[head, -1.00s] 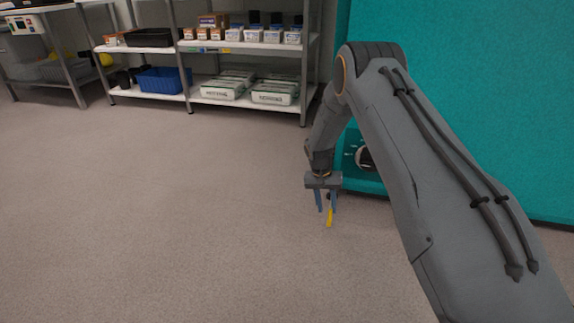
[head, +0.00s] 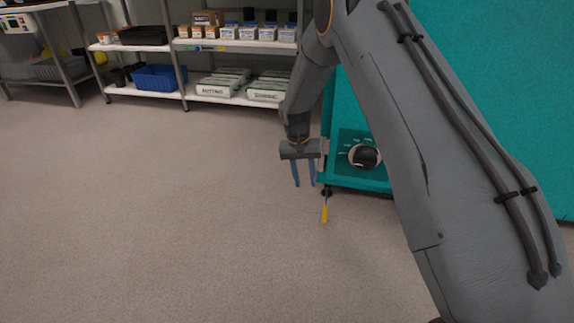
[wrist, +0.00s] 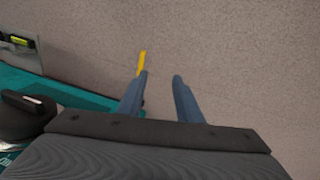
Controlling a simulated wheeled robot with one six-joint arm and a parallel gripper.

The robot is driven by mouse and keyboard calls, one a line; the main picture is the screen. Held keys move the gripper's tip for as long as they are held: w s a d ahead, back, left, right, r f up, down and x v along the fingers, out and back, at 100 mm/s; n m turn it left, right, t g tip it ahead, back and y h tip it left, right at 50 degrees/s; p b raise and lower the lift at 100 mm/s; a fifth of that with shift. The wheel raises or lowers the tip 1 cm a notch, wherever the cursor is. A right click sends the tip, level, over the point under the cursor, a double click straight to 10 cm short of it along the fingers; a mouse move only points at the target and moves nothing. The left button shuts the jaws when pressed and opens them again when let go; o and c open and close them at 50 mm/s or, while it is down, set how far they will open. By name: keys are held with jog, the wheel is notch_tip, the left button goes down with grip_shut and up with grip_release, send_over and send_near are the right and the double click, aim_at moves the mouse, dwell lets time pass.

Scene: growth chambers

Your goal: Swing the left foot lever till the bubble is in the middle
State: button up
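The yellow foot lever (head: 325,212) sticks out low at the front corner of the teal chamber (head: 350,182), just above the floor. It also shows in the wrist view (wrist: 142,62), near the tip of the left finger. My gripper (head: 304,186) is open and empty, its two blue fingers pointing down, above and left of the lever in the head view. In the wrist view the fingers (wrist: 160,76) stand apart with only floor between them. A yellow-green vial (wrist: 20,41) in a dark holder shows at the upper left; its bubble is too small to tell.
A black dial (head: 364,156) sits on the chamber's front panel, close to my arm. A shelf rack (head: 215,95) with boxes and a blue crate (head: 160,77) stands at the back. The floor left of my gripper is clear. My arm hides part of the chamber.

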jog(key=s+a+r, duration=0.3)
jog(key=r, duration=0.2)
jog(key=s+a+r+n+p, duration=0.1)
jog(key=s+a+r, duration=0.2)
jog(key=r, duration=0.2)
jog(key=shift+a+r+n+y, duration=0.15)
jog(key=shift+n+y, duration=0.15)
